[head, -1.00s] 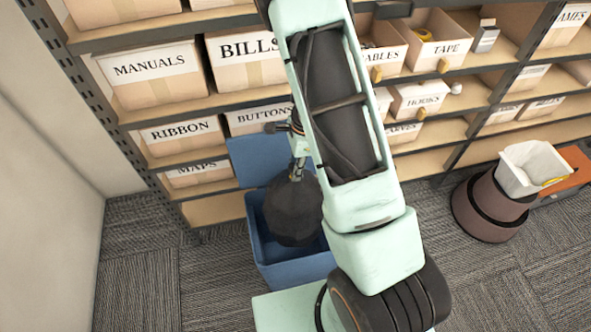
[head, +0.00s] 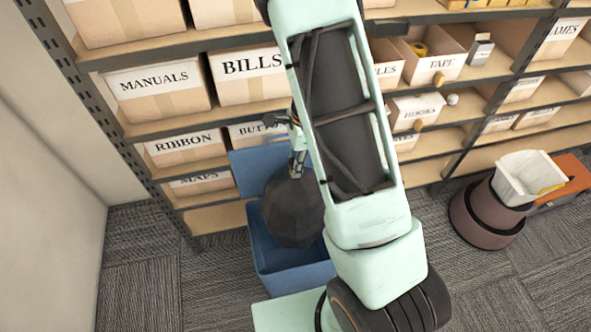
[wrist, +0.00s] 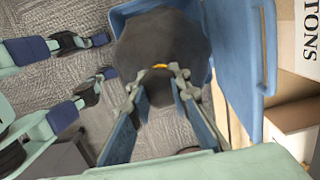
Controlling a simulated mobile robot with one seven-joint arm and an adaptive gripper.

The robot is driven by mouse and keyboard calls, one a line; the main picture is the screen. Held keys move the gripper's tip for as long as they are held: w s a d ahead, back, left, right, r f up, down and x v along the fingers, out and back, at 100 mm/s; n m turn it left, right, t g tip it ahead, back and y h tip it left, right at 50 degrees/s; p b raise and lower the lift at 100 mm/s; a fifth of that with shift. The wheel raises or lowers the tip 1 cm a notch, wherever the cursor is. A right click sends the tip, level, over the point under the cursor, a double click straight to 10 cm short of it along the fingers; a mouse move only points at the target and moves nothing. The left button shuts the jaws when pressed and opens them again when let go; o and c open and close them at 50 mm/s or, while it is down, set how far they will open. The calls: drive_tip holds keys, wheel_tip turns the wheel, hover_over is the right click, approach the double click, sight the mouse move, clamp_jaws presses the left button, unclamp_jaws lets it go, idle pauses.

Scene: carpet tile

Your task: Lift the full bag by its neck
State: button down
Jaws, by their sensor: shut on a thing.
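The full bag (head: 293,210) is dark grey, round and faceted. In the head view it hangs at the blue bin's (head: 292,280) opening, its lower part over the bin's inside. My gripper (head: 297,172) is above it, shut on its neck. In the wrist view the bag (wrist: 160,38) fills the top middle, with a yellow band (wrist: 160,67) at the neck between my fingers (wrist: 161,80). The neck itself is mostly hidden by the fingers. I cannot tell how far the bag is above the bin's floor.
The bin's blue lid (head: 257,165) stands open against the shelving (head: 215,215) behind. A white bin (head: 527,180) on a round brown base (head: 484,215) and an orange box (head: 572,180) stand at the right. Carpet (head: 140,275) is clear at left.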

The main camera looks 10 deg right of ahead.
wheel_tip(320, 180, up, 7)
drive_tip(key=shift+r, duration=0.1)
idle(0.3)
